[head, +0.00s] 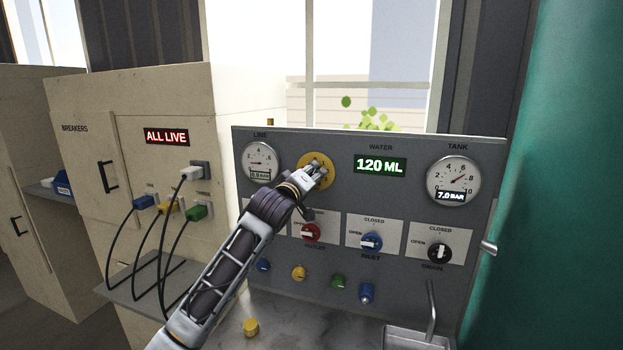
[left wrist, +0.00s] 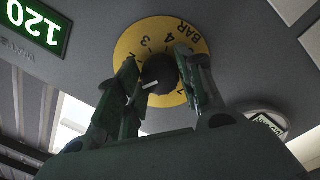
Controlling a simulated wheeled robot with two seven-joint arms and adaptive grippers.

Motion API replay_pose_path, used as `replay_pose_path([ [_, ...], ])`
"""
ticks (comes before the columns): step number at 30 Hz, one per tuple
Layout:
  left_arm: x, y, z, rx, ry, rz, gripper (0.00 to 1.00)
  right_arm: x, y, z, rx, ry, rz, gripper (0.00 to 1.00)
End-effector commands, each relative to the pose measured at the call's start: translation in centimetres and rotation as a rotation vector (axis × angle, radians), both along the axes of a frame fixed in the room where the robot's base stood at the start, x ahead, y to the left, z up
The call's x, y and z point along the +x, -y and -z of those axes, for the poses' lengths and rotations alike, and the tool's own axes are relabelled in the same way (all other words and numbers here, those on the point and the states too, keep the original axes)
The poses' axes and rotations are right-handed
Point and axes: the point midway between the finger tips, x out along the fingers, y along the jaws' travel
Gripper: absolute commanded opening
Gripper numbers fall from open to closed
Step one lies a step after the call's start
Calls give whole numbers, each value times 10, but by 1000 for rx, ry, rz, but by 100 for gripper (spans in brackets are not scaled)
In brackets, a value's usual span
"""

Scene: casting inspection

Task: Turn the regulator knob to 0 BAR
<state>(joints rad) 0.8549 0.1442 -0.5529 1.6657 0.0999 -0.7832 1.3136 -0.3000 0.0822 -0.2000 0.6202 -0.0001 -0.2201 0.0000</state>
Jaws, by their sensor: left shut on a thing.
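The regulator knob (left wrist: 158,73) is black and round, with a white pointer mark on it. It sits in the middle of a yellow dial plate (left wrist: 128,44) marked BAR, which appears turned over in the left wrist view; the digits 3 and 4 are readable. The same yellow plate (head: 328,181) is on the grey panel in the head view, where my gripper hides the knob. My left gripper (head: 314,172) is shut on the knob, one finger on each side of it. My right gripper is in neither view.
The LINE gauge (head: 262,160) is left of the dial; its small readout seems to be 0.0 BAR. The TANK gauge (head: 453,180) reads 7.0 BAR. Red (head: 310,233), blue (head: 371,241) and black (head: 436,253) valve knobs sit below.

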Motion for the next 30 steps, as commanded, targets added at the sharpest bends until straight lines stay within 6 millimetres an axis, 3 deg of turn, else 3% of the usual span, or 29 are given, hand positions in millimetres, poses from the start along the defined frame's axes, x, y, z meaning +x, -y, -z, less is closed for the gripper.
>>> replay_pose_path([
  [30, 0, 0, 1, -447, -148, -1, 14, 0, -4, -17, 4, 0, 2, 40],
])
